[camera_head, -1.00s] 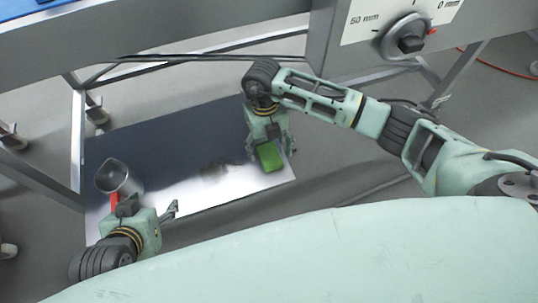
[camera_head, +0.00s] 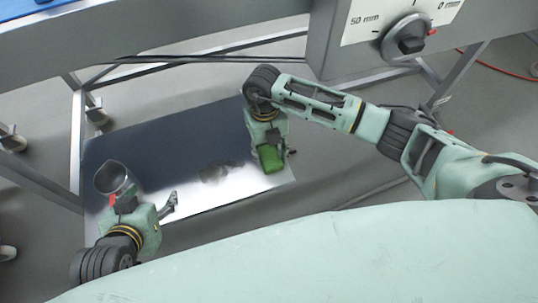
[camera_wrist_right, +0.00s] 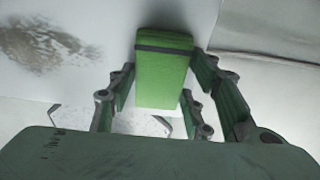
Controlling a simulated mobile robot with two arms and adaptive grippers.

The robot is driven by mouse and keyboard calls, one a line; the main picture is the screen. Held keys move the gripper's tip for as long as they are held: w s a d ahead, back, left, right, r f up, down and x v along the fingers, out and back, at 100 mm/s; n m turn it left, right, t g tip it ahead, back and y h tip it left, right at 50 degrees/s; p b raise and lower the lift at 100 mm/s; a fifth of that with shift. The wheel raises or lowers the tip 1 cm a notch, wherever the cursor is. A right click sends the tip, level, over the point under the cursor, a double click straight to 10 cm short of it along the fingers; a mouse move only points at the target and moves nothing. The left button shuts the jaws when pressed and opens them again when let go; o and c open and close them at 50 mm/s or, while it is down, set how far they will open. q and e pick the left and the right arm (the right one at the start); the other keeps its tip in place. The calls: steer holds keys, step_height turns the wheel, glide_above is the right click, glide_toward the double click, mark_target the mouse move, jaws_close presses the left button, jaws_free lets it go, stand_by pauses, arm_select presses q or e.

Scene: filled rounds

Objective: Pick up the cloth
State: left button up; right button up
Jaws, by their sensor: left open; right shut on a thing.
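The cloth is a green folded block with a dark band across it (camera_head: 271,160), at the right end of the shelf (camera_head: 238,194). My right gripper (camera_head: 272,150) points down over it and is shut on it. In the right wrist view, the cloth (camera_wrist_right: 163,72) sits between the fingers of my right gripper (camera_wrist_right: 165,92). I cannot tell whether the cloth still touches the shelf. My left gripper (camera_head: 152,205) is open, at the left front of the shelf, beside a metal jug.
The metal jug with a red handle (camera_head: 113,178) stands at the shelf's left side. A dark smudge (camera_head: 218,171) marks the shelf's middle, also in the right wrist view (camera_wrist_right: 42,45). Metal frame legs and a dial panel (camera_head: 402,32) stand around. The shelf between my grippers is clear of objects.

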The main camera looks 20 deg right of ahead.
mark_target(269, 155)
steer(key=shift+r, duration=0.15)
steer(key=shift+r, duration=0.2)
step_height(269, 155, up, 3)
steer(key=shift+w+f+p, duration=0.1)
steer(key=shift+p, duration=0.55)
steer(key=shift+s+r+p, duration=0.55)
steer(key=shift+s+r, duration=0.55)
steer(key=shift+s, duration=0.1)
arm_select(q)
steer(key=s+a+f+g+y+p, duration=0.1)
steer(key=s+a+f+g+p, duration=0.1)
steer(key=s+g, duration=0.3)
steer(key=shift+s+a+f, duration=0.5)
steer(key=shift+s+f, duration=0.4)
steer(key=shift+s, duration=1.3)
arm_select(e)
steer(key=s+r, duration=0.5)
steer(key=s, duration=0.4)
steer(key=shift+s+r, duration=0.2)
steer(key=shift+s, duration=0.05)
steer(key=shift+d, duration=0.1)
